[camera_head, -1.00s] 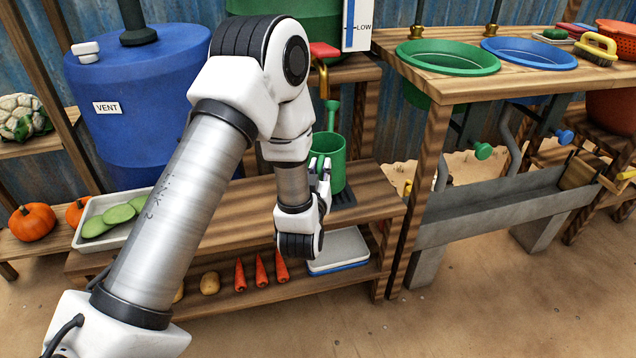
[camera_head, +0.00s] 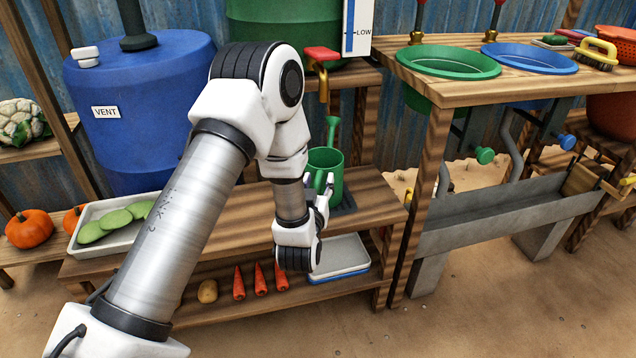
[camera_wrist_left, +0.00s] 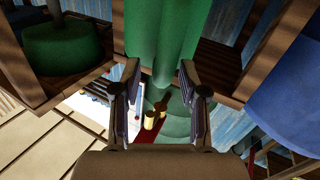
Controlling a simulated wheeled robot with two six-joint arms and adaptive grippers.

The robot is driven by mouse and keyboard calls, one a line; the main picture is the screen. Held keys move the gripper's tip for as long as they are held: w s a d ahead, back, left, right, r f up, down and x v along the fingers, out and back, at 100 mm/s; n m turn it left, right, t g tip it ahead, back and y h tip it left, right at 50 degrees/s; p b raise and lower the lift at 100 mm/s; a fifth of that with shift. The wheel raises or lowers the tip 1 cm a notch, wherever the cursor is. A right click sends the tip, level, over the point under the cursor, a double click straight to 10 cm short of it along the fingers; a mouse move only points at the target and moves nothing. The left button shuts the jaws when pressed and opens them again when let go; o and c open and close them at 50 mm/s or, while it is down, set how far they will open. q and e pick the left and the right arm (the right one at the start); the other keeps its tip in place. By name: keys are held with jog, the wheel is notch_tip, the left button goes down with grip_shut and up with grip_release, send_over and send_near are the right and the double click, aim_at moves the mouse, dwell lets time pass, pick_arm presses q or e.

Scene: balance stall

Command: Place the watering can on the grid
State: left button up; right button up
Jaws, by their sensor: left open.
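The green watering can (camera_head: 331,185) stands upright on the dark grid (camera_head: 349,206) on the wooden bench, its spout rising at the back. The can hides much of the grid. My left gripper (camera_head: 318,184) is open at the can's near side, its fingers pointing up and toward it. In the left wrist view the open jaws (camera_wrist_left: 158,78) have the can's green surface (camera_wrist_left: 160,30) between and beyond their tips. I cannot tell whether a finger still touches the can. My right gripper is not in view.
A brass tap with a red handle (camera_head: 321,56) hangs above and behind the can. A white tray of green slices (camera_head: 88,250) is on the left. Carrots (camera_head: 260,281) and a white-and-blue tray (camera_head: 342,262) lie on the lower shelf. Bench right of the grid is clear.

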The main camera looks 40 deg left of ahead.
pick_arm(q)
jog(key=p+v, duration=0.2)
jog(key=v, duration=1)
jog(key=s+d+f+m+g+h, duration=0.25)
jog(key=s+f+g, duration=0.25)
jog(key=f, duration=0.5)
jog(key=s+d+f+m+g+h, duration=0.1)
jog(key=s+d+f+g+h, duration=0.25)
jog(key=f, duration=0.65)
jog(key=s+d+f+m+g+h, duration=0.1)
jog(key=s+f+g, duration=0.2)
jog(key=s, duration=0.4)
jog(key=s+f+m+g, duration=0.1)
jog(key=s+f+g, duration=0.2)
jog(key=s, duration=0.4)
jog(key=shift+d+f+g+h, duration=0.2)
jog(key=shift+d+g+h, duration=0.2)
jog(key=shift+g, duration=0.45)
